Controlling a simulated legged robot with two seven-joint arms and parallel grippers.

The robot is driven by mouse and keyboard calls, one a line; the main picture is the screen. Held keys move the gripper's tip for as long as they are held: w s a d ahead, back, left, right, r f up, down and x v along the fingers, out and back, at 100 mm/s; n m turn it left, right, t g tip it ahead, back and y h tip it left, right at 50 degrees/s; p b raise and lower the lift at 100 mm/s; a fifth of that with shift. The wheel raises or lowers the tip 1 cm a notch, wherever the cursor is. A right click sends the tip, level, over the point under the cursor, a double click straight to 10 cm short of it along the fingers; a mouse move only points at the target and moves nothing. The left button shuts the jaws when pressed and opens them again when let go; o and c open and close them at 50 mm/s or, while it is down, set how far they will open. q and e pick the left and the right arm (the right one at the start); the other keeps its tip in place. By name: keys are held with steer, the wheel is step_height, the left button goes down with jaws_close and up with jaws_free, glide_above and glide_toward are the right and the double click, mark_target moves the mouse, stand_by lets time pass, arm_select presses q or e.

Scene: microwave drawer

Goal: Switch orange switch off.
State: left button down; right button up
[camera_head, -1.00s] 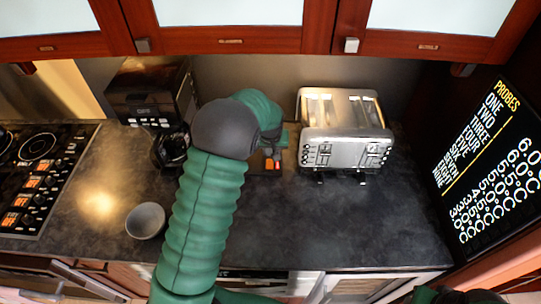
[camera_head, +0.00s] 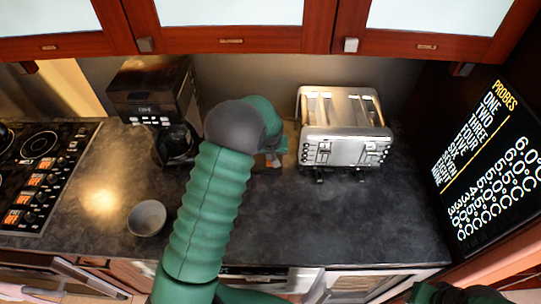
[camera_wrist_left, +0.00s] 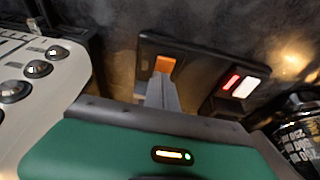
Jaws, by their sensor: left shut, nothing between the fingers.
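The orange switch (camera_wrist_left: 165,64) sits on a dark panel (camera_wrist_left: 205,62) in the left wrist view. A second switch, part red and part white (camera_wrist_left: 237,84), is on the right part of the same panel. My left gripper (camera_wrist_left: 160,84) is shut and empty, with its fingertips right at the lower edge of the orange switch. Whether they touch it I cannot tell. In the head view my left gripper (camera_head: 275,158) covers the panel, so the orange switch is hidden there.
A silver toaster (camera_head: 345,130) stands just right of my left gripper. A coffee maker (camera_head: 150,95) with a dark jug (camera_head: 177,145) stands to the left. A grey bowl (camera_head: 147,218) and a stove (camera_head: 40,165) are further left. The front right counter (camera_head: 330,225) is clear.

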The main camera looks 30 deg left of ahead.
mark_target(270, 165)
arm_select(q)
steer(key=shift+s+d+f, duration=0.3)
steer(key=shift+s+d, duration=0.05)
steer(key=shift+s, duration=0.3)
steer(key=shift+s+d, duration=0.1)
steer(key=shift+s, duration=0.15)
step_height(270, 165, up, 5)
steer(key=p, duration=0.4)
steer(key=shift+w, duration=0.1)
steer(key=shift+s+d+r+b, duration=0.25)
steer(key=shift+s+r+b, duration=0.25)
steer(key=shift+b, duration=0.4)
steer(key=b+v, duration=0.1)
steer(key=v, duration=0.7)
steer(key=shift+a, duration=0.15)
steer(key=shift+r, duration=0.1)
